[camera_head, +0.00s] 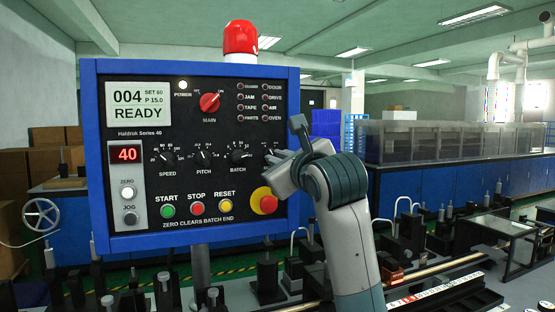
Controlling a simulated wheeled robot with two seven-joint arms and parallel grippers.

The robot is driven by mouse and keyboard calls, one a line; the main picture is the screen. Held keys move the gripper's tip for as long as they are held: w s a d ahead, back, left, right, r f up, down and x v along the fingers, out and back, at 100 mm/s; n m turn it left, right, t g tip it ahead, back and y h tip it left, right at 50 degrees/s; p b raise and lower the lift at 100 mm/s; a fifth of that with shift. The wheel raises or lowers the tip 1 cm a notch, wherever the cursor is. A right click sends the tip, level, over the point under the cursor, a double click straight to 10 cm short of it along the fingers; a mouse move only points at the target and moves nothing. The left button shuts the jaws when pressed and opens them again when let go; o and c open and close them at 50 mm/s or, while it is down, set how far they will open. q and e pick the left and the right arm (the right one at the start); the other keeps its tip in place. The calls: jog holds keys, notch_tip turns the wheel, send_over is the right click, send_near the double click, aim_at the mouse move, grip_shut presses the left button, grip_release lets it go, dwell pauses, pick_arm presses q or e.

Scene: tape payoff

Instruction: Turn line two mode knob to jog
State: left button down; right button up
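A blue-framed control panel (190,241) with a black face fills the left half of the head view. Its lower row has black pointer knobs: speed (167,157), pitch (204,155), batch (238,156) and a fourth knob (271,153) at the right end.
A red main switch (209,103) sits above the knobs. Start, stop and reset buttons (225,205) line the bottom. A red beacon (240,37) tops the panel. Machinery fills the space below.

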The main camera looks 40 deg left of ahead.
pick_arm(q)
jog(key=shift+m, duration=0.4)
pick_arm(e)
jog(key=shift+w+r, duration=0.1)
pick_arm(q)
jog(key=shift+s+a+r+m+p, duration=0.1)
jog(key=shift+m+p, duration=0.05)
jog(key=shift+m, duration=2.7)
jog(key=shift+s+m+p, duration=0.1)
jog(key=shift+m+p, duration=0.05)
jog(key=shift+m, duration=2.7)
pick_arm(e)
jog(key=shift+s+d+f, duration=0.15)
jog(key=shift+s+f, duration=0.1)
jog(key=shift+f, duration=0.45)
jog(key=shift+w, duration=0.15)
jog(key=shift+r, duration=0.1)
